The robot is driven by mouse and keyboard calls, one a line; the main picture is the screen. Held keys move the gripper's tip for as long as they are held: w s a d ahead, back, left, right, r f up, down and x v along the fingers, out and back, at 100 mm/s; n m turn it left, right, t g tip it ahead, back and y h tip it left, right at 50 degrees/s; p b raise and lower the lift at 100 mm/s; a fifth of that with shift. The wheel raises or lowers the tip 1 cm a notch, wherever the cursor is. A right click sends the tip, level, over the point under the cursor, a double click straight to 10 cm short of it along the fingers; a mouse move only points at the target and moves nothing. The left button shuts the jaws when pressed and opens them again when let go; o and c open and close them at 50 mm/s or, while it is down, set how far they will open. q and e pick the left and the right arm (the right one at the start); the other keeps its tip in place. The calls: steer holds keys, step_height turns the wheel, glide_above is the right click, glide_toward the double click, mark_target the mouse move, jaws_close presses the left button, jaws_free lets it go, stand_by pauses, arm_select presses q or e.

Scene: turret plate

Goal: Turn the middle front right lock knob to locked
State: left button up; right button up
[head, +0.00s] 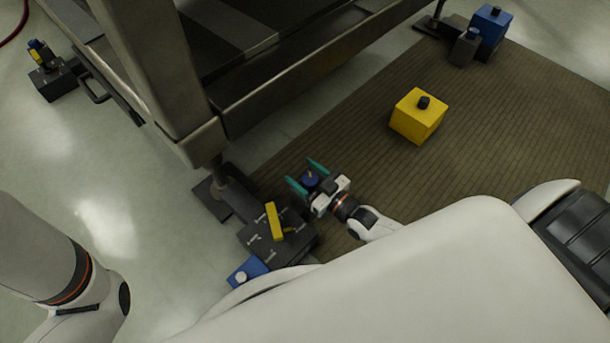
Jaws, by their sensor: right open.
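A dark blue round knob (309,179) sits beside the foot of the metal frame, near the centre of the head view. My right gripper (309,177) is open, with its teal fingers on either side of this knob. I cannot tell whether the fingers touch it. The knob's pointer and markings are too small to read. Just left and below is a dark lock box (262,245) with a yellow bar (274,221) standing out from its top and small pale marks. My left gripper is out of view; only my left arm shows at lower left.
The metal frame (300,80) overhangs the upper left, its leg close to my right gripper. A yellow box (412,122) with a black knob stands on the brown mat (510,130). A blue box (253,268) with a pale knob is below the lock box. Another blue box (490,30) stands upper right.

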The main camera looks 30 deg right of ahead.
steer(key=c, duration=1)
